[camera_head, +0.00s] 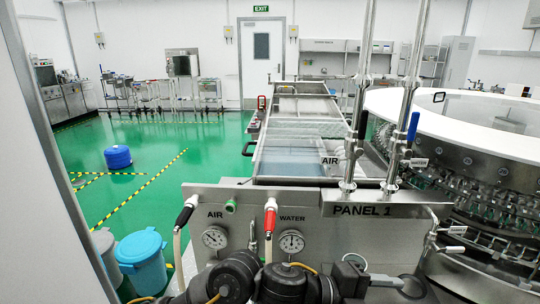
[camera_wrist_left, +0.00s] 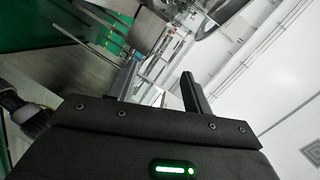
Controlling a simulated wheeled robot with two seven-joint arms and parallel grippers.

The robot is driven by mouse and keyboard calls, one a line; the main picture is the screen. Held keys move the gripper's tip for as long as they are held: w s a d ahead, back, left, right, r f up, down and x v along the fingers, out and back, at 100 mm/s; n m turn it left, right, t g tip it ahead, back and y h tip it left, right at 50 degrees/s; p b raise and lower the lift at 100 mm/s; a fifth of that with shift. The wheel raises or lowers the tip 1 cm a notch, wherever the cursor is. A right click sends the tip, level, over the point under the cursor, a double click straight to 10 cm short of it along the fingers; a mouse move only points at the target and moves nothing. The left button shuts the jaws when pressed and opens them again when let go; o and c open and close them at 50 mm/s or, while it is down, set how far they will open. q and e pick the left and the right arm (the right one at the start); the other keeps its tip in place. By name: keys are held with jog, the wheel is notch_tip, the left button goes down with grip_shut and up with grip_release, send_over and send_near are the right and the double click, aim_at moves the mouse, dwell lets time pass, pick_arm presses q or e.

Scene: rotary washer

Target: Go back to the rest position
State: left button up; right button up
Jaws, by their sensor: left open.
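My left gripper (camera_wrist_left: 160,88) shows in the left wrist view with its two fingers apart and nothing visible between them. The view past the fingers is tilted, with metal parts and a white wall. In the head view, dark links of my arms fill the bottom middle, in front of the steel panel marked PANEL 1 (camera_head: 375,240). Neither gripper can be made out there. My right gripper does not show in either view.
The panel carries an AIR gauge (camera_head: 215,237), a WATER gauge (camera_head: 292,242) and a red-handled hose (camera_head: 270,216). The round washer (camera_head: 480,150) stands at right. Bins including a blue-lidded bin (camera_head: 141,262) stand at lower left. Green floor (camera_head: 190,165) is open at left.

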pick_arm(q)
jog(key=w+a+f+n+t+y, duration=0.2)
jog(key=a+f+n+t+y, duration=0.3)
jog(key=a+f+n, duration=0.55)
jog(key=w+a+f+n+t+y, duration=0.2)
jog(key=a+f+n+t+y, duration=0.35)
jog(key=a+n, duration=0.75)
jog(key=s+a+f+n+g+y, duration=0.2)
jog(key=s+a+f+n+g, duration=0.15)
jog(key=s+a+f, duration=0.55)
jog(key=s+a+f+n+g+y, duration=0.3)
jog(key=s+a+f+g, duration=0.15)
jog(key=s+a, duration=0.7)
notch_tip(320, 180, down, 26)
jog(key=s+g, duration=0.1)
jog(key=s+a+f+g, duration=0.1)
jog(key=s+a+f, duration=0.3)
jog(key=s+f, duration=1.1)
jog(key=shift+s+f+m, duration=0.25)
jog(key=shift+s+m, duration=0.15)
jog(key=shift+s, duration=0.15)
